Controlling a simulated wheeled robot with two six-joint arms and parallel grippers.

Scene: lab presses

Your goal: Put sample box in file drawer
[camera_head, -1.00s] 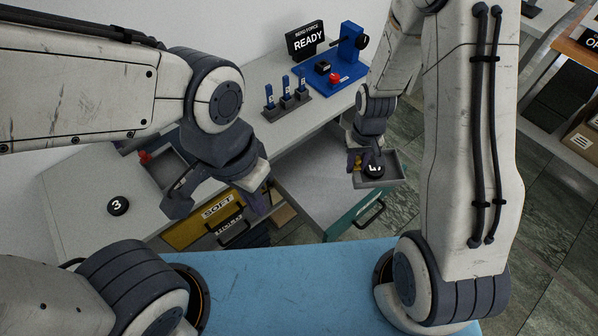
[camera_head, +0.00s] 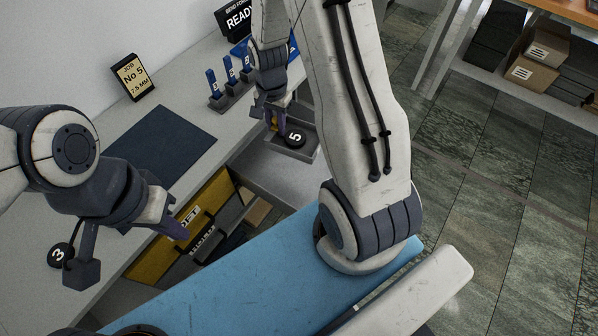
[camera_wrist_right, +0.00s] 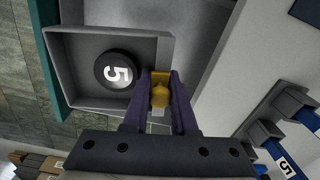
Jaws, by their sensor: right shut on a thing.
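The sample box (camera_head: 312,153) is a shallow grey open tray with a yellow grip tab, holding a black disc marked 5 (camera_head: 295,137). My right gripper (camera_head: 276,121) is shut on the yellow tab (camera_wrist_right: 160,90), at the tray's edge. The tray (camera_wrist_right: 160,47) is at the pulled-out grey drawer (camera_head: 262,172), near its teal front (camera_wrist_right: 48,90). I cannot tell whether it touches the drawer floor. In the head view the teal front is hidden. My left gripper (camera_head: 174,228) is near the yellow drawer; its opening is not clear.
Tiled floor (camera_head: 500,190) is free at right.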

